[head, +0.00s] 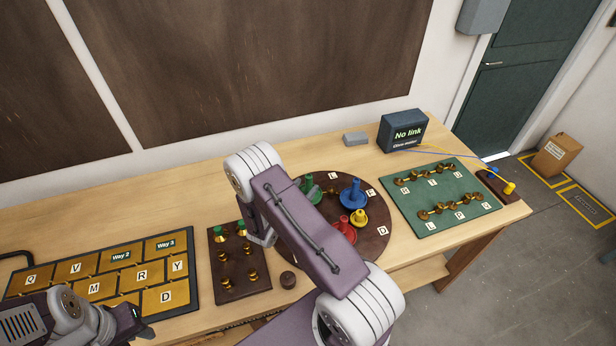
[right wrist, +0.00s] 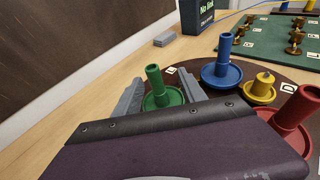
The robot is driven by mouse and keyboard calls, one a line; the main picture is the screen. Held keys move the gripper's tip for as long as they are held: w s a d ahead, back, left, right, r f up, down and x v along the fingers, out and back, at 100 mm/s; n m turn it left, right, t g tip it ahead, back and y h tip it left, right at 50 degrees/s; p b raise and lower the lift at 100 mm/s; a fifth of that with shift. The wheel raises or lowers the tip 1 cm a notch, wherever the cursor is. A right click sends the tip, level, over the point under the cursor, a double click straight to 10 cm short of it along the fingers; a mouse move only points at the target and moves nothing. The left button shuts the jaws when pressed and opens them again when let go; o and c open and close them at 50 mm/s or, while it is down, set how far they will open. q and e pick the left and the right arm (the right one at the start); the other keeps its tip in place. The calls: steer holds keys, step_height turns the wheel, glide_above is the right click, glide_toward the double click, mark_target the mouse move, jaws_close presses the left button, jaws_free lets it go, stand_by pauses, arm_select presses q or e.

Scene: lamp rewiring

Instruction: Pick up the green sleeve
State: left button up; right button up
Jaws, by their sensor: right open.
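The green sleeve (head: 309,187) stands upright on the brown round board (head: 376,247), partly hidden behind my right arm in the head view. In the right wrist view the green sleeve (right wrist: 154,84) has a tall tube on a wide round base. My right gripper (right wrist: 160,78) is open, with one grey finger on each side of the sleeve. I cannot tell whether either finger touches it. My left arm's end (head: 130,318) shows at the bottom left of the head view, and its jaws cannot be made out.
A blue sleeve (head: 352,193), a yellow one (head: 359,217) and a red one (head: 343,229) share the round board. A green board (head: 450,204) with brass posts lies right. A dark brown board (head: 228,265) and lettered panel (head: 100,274) lie left. The "No link" box (head: 403,132) stands behind.

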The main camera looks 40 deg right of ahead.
mark_target(307, 181)
steer(key=w+d+f, duration=0.1)
steer(key=w+d+p, duration=0.1)
steer(key=w+d, duration=0.1)
steer(key=shift+w+f, duration=0.1)
steer(key=shift+f, duration=0.3)
steer(key=shift+w+d+f+p, duration=0.15)
steer(key=shift+d+f+p, duration=0.05)
steer(key=shift+d+p, duration=0.35)
steer(key=shift+w+d+f+p, duration=0.1)
steer(key=shift+d+f+p, duration=0.1)
steer(key=shift+d+p, duration=0.3)
steer(key=shift+x, duration=1.15)
steer(key=shift+w+f, duration=0.3)
steer(key=shift+f, duration=0.05)
arm_select(q)
steer(key=r, duration=0.1)
steer(key=w+r, duration=0.1)
steer(key=r, duration=0.1)
steer(key=shift+a, duration=0.15)
arm_select(e)
steer(key=shift+s+r, duration=0.15)
jaws_close()
